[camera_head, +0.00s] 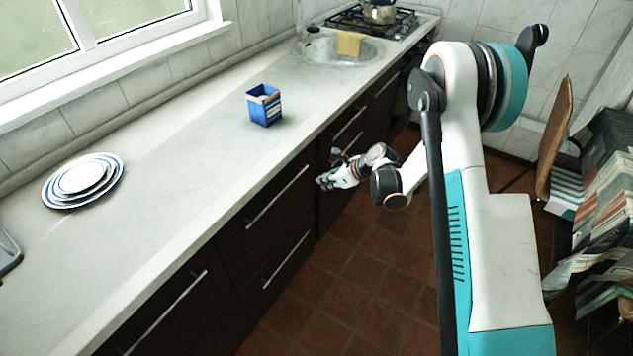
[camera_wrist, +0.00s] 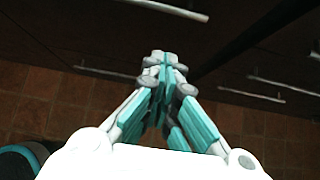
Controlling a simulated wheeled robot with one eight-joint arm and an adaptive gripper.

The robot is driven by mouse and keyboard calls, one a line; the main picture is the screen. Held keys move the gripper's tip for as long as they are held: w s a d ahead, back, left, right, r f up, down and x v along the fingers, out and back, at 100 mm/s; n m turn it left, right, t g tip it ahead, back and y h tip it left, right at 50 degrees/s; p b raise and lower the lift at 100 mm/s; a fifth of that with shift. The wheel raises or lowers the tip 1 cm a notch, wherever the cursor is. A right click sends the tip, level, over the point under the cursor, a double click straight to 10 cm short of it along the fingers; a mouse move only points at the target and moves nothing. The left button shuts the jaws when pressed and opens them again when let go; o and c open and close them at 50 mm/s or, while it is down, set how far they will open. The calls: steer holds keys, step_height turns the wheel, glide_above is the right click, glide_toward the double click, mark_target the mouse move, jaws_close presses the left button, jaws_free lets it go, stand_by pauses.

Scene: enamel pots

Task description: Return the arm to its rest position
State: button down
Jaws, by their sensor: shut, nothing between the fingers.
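My gripper (camera_head: 325,181) is in front of the dark cabinet fronts, below the level of the counter edge, with my arm folded to the right of it. In the wrist view the fingers (camera_wrist: 164,62) meet at their tips, and nothing shows between them. Behind the fingers are dark cabinet fronts with pale handles and a brown tiled floor. The gripper is apart from everything on the counter.
The pale counter (camera_head: 190,165) carries a blue box (camera_head: 264,108), stacked blue-rimmed plates (camera_head: 83,180), a sink (camera_head: 325,52) with a yellow cloth (camera_head: 349,44) and a stove with a pot (camera_head: 379,11). A wooden chair (camera_head: 554,140) and draped cloth stand at right. The tiled floor (camera_head: 345,270) is clear.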

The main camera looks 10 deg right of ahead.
steer(key=s+d+r+n+h, duration=0.2)
steer(key=s+r+n, duration=0.45)
steer(key=r, duration=0.55)
steer(key=s+d+r+n+h, duration=0.15)
steer(key=s+r+n, duration=0.45)
steer(key=r, duration=0.6)
steer(key=s+d+r+n+h, duration=0.1)
steer(key=s+n, duration=0.5)
steer(key=s, duration=0.6)
steer(key=s+d+r+n+t+h, duration=0.1)
steer(key=s+d+r+n, duration=0.3)
steer(key=s, duration=0.9)
steer(key=shift+d+r+n+t+h, duration=0.3)
steer(key=shift+d+n+h, duration=0.35)
steer(key=shift+n, duration=0.9)
steer(key=shift+a, duration=0.15)
